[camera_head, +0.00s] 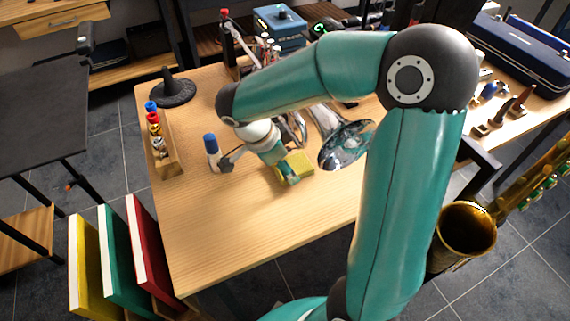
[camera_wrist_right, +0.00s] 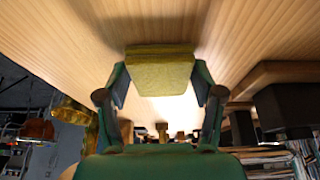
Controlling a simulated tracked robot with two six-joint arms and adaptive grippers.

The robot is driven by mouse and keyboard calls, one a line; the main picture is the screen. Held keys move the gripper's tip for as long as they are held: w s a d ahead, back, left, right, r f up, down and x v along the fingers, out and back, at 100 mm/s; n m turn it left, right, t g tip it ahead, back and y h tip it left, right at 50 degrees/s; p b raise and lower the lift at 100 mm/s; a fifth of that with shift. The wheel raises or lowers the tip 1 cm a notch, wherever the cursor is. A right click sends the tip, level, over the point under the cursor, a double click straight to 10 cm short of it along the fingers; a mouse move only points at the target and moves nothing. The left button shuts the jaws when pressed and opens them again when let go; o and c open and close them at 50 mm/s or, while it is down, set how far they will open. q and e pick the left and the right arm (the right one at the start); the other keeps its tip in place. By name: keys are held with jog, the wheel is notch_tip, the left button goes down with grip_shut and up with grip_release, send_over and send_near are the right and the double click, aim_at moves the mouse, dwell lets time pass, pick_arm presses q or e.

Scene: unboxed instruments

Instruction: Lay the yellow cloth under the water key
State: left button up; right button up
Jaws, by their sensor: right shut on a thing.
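The yellow cloth (camera_head: 303,162) is a thick folded block at the middle of the wooden table, left of the silver trumpet's bell (camera_head: 345,143). My right gripper (camera_head: 289,172) is shut on it. In the right wrist view the cloth (camera_wrist_right: 160,75) sits between the two fingertips of the gripper (camera_wrist_right: 158,82), close over the wood; I cannot tell whether it touches. The trumpet's tubing (camera_head: 297,128) shows partly behind my right arm. The water key is too small or hidden to make out. My left gripper is not in view.
A bottle with a blue cap (camera_head: 211,150) stands left of the gripper. A wooden rack with small bottles (camera_head: 166,160) and a black stand (camera_head: 172,90) are at the table's left. A blue box (camera_head: 279,20) and tools are at the back. The table's front left is clear.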

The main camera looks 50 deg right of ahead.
jog(key=o, duration=0.6)
jog(key=shift+c, duration=0.2)
jog(key=o, duration=0.5)
jog(key=shift+c, duration=0.2)
jog(key=shift+r, duration=0.2)
jog(key=p+v, duration=0.2)
jog(key=v, duration=0.9)
jog(key=shift+r, duration=0.4)
jog(key=shift+w+a, duration=0.1)
jog(key=shift+a, duration=0.05)
